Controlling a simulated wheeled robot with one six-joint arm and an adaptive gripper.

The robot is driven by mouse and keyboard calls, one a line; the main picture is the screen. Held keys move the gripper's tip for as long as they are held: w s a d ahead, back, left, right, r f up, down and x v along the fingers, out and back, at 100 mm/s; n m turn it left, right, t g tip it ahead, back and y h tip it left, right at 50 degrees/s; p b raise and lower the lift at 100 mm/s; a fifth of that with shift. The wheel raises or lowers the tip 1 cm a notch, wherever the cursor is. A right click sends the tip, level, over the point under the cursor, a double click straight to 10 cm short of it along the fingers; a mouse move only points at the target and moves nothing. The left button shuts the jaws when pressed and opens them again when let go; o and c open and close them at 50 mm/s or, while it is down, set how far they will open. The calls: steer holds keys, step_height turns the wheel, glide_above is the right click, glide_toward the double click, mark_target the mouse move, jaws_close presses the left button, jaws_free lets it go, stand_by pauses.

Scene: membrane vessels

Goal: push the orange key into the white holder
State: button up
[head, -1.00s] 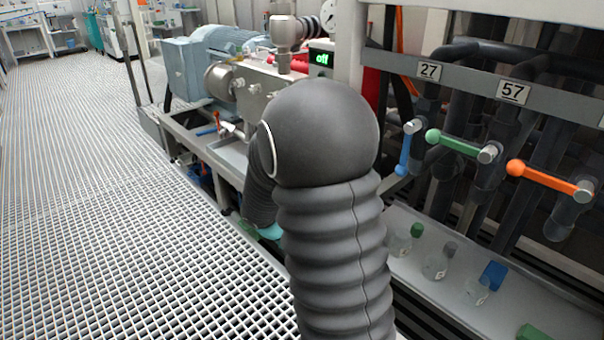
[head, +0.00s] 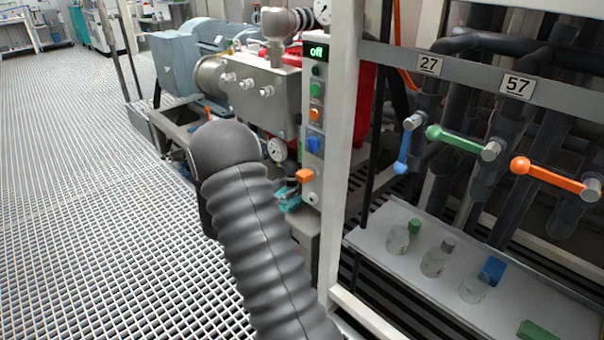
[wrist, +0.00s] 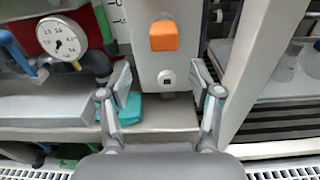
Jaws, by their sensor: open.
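The orange key (head: 305,175) sticks out of the lower front of the white holder (head: 322,150), a tall narrow panel with buttons and a lit "off" display. In the wrist view the orange key (wrist: 164,36) is a blocky orange end at the upper middle, on the pale face of the holder (wrist: 150,78). A small dark socket shows below it. My gripper (wrist: 160,70) is open and empty. Its two fingers stand left and right of the holder in the picture, with their tips lower than the key. I see no contact with the key.
Bottles (head: 435,260) stand on a shelf farther right. The grated floor (head: 90,200) on the left is clear.

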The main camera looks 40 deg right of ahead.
mark_target(299, 179)
steer(key=shift+s+d+r, duration=0.25)
steer(key=shift+s+d, duration=0.05)
steer(key=shift+d, duration=0.2)
steer(key=shift+w+d+b, duration=0.15)
steer(key=shift+w+d, duration=0.05)
steer(key=shift+d, duration=2.05)
steer(key=shift+w+d+b, duration=0.15)
steer(key=shift+w+d, duration=0.05)
steer(key=shift+d, duration=2)
steer(key=shift+b, duration=0.3)
jaws_close()
